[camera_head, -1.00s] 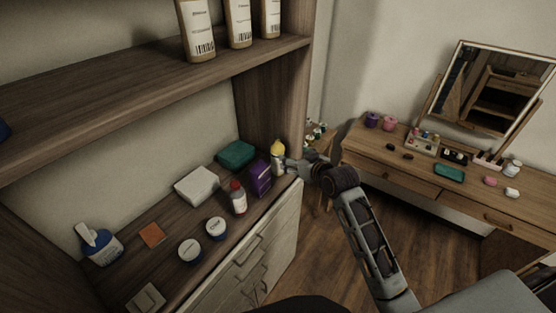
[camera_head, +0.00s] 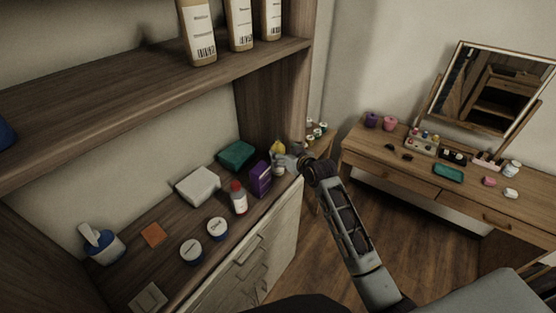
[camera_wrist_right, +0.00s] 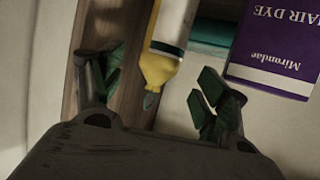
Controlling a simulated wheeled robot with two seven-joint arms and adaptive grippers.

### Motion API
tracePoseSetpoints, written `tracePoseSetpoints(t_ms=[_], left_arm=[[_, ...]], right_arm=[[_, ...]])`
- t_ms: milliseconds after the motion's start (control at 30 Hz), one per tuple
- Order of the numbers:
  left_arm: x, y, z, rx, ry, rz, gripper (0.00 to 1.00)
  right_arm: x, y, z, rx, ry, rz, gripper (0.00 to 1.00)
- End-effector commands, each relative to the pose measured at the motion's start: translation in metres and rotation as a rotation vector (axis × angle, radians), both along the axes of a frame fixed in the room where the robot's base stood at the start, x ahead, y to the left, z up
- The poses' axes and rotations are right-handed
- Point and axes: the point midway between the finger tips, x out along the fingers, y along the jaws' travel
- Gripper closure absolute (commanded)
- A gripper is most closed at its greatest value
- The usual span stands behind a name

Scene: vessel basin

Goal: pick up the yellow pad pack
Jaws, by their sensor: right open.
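The yellow pad pack (camera_head: 277,147) stands at the right end of the wooden counter, partly hidden by my right gripper in the head view. In the right wrist view the yellow pad pack (camera_wrist_right: 159,69) is a narrow yellow sleeve with a white label and a gathered end. My right gripper (camera_head: 288,161) is open at the pack. In the wrist view the fingers of my right gripper (camera_wrist_right: 160,72) are spread, one on each side of the pack's end, with visible gaps. My left gripper is not in view.
A purple hair dye box (camera_head: 260,179) stands close beside the pack; it also shows in the wrist view (camera_wrist_right: 276,50). A teal folded item (camera_head: 236,154) lies behind. A red-capped bottle (camera_head: 238,198) and white stack (camera_head: 198,185) are farther left. The cabinet's side wall (camera_head: 272,110) rises behind.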

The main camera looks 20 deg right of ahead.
Motion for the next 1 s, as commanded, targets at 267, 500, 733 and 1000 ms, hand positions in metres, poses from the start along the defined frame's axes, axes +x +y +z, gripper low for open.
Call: tracePoseSetpoints(t_ms=[267, 500, 733, 1000], left_arm=[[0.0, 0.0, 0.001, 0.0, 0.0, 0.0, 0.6], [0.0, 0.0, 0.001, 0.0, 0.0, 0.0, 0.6], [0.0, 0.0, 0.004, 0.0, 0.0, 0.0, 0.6], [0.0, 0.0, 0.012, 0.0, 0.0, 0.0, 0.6]], right_arm=[[0.005, 0.001, -0.002, 0.0, 0.0, 0.0, 0.26], [0.005, 0.001, -0.002, 0.0, 0.0, 0.0, 0.26], [0.012, 0.002, -0.004, 0.001, 0.001, 0.0, 0.26], [0.03, 0.006, -0.008, 0.001, 0.0, 0.0, 0.26]])
